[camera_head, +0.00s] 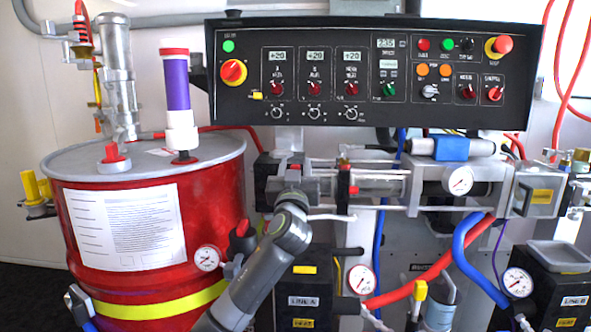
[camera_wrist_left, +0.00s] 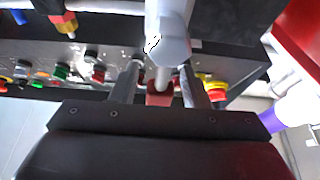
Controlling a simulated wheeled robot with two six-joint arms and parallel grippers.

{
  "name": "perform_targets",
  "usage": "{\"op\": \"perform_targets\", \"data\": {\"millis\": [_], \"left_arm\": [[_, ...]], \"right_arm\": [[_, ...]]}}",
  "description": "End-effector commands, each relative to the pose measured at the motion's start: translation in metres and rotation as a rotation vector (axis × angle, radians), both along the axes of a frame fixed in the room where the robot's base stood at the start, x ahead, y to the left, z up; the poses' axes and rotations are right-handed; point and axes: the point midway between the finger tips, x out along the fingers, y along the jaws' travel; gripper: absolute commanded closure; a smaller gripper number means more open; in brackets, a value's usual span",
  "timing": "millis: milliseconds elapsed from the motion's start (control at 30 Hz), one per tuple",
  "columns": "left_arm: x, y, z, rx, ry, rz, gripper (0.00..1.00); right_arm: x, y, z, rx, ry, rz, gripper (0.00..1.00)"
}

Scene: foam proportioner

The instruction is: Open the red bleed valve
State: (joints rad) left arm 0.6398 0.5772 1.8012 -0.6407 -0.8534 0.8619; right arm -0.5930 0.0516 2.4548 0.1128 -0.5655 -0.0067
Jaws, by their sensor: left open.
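A small red valve handle (camera_wrist_left: 160,94) on a thin rod stands between the fingers of my left gripper (camera_wrist_left: 160,82) in the left wrist view. The rod joins a pale metal fitting (camera_wrist_left: 168,35). The fingers are open, one on each side of the handle; I cannot tell whether either touches it. In the head view my left gripper (camera_head: 290,162) is at the left end of the metal pump assembly, below the control panel. A bit of red (camera_head: 294,167) shows there; most of the handle is hidden by the gripper. My right gripper is not in view.
The black control panel (camera_head: 370,120) hangs just above and behind the gripper. A red drum (camera_head: 215,260) stands to the left. Another red fitting (camera_head: 343,182) is close on the right. Gauges and red and blue hoses (camera_head: 470,255) fill the lower right.

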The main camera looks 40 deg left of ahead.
Motion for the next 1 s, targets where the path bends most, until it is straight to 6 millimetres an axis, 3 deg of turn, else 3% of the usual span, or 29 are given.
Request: {"op": "perform_targets", "data": {"millis": [267,633,800,1000], "left_arm": [[-0.013,-0.009,-0.006,0.002,-0.001,-0.001,0.58],[-0.074,-0.046,-0.037,-0.004,0.001,-0.002,0.58],[-0.104,-0.066,-0.052,-0.005,0.001,-0.004,0.58],[-0.127,-0.079,-0.063,-0.004,0.001,-0.002,0.58]], "right_arm": [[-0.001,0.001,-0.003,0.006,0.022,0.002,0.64],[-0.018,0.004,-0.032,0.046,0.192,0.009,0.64],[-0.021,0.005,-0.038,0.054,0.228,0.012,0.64],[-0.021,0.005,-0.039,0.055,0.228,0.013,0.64]]}}
